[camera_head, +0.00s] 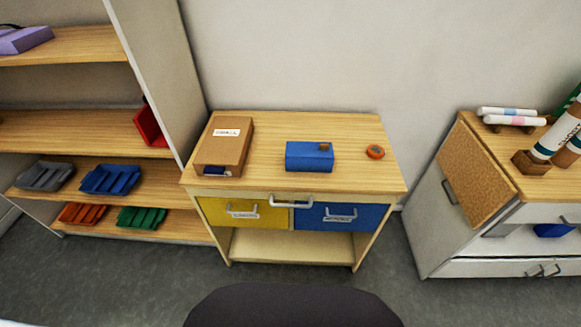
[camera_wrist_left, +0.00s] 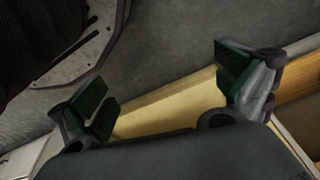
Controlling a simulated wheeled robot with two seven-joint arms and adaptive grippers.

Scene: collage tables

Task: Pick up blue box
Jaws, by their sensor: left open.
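The blue box (camera_head: 309,157) sits on the top of the small wooden table (camera_head: 270,185), near its middle. A small brown patch shows on its upper right corner. Neither gripper shows in the head view. In the left wrist view my left gripper (camera_wrist_left: 165,95) is open, with its two green-padded fingers wide apart and nothing between them. Pale wooden surfaces and the grey floor lie beyond the fingers. The blue box does not show in the left wrist view. My right gripper is not in view.
A brown box (camera_head: 224,146) lies left of the blue box, and a small orange round object (camera_head: 375,152) lies right. Below are a yellow drawer (camera_head: 270,216) and a blue drawer (camera_head: 365,217). A shelf with trays (camera_head: 90,50) stands left, a white cabinet (camera_head: 450,235) right.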

